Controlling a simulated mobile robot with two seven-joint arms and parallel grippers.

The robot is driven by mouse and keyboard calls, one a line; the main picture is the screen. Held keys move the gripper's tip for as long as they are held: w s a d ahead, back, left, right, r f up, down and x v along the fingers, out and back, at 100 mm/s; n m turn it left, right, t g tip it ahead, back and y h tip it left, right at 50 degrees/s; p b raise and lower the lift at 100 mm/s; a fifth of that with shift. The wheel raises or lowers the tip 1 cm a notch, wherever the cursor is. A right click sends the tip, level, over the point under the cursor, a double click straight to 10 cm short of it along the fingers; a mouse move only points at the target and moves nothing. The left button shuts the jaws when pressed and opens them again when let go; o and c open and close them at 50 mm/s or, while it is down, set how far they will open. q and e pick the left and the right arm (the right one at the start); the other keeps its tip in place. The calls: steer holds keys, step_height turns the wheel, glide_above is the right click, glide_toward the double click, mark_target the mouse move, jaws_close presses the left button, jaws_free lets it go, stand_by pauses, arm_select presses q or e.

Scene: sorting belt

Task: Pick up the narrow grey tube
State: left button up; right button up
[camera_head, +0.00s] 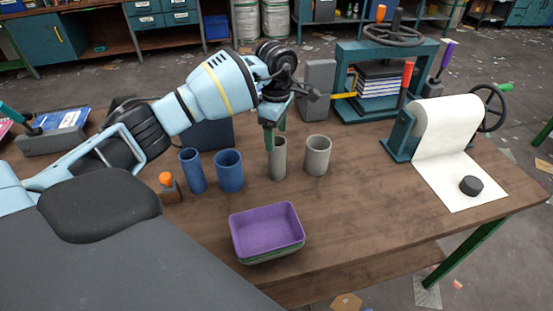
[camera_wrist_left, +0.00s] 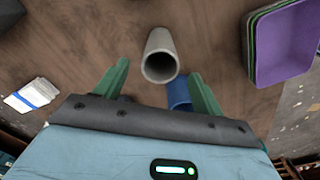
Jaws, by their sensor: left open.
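The narrow grey tube (camera_head: 278,163) stands upright on the wooden table, just left of a wider grey tube (camera_head: 317,156). My left gripper (camera_head: 275,138) is open and points down at the tube's top, with one green finger overlapping the rim in the head view. In the left wrist view the grey tube (camera_wrist_left: 160,50) shows its open mouth between and slightly ahead of the open fingers (camera_wrist_left: 160,72). Whether the fingers touch it I cannot tell. My right gripper is not in view.
A narrow blue tube (camera_head: 192,170) and a wider blue tube (camera_head: 229,171) stand to the left. A purple tray (camera_head: 267,230) lies in front. A press (camera_head: 345,80) and a paper roll (camera_head: 447,117) stand behind and right. The table's front right is clear.

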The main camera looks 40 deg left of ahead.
arm_select(q)
step_height(320, 180, down, 2)
steer(key=shift+f, duration=0.1)
steer(key=c, duration=1.3)
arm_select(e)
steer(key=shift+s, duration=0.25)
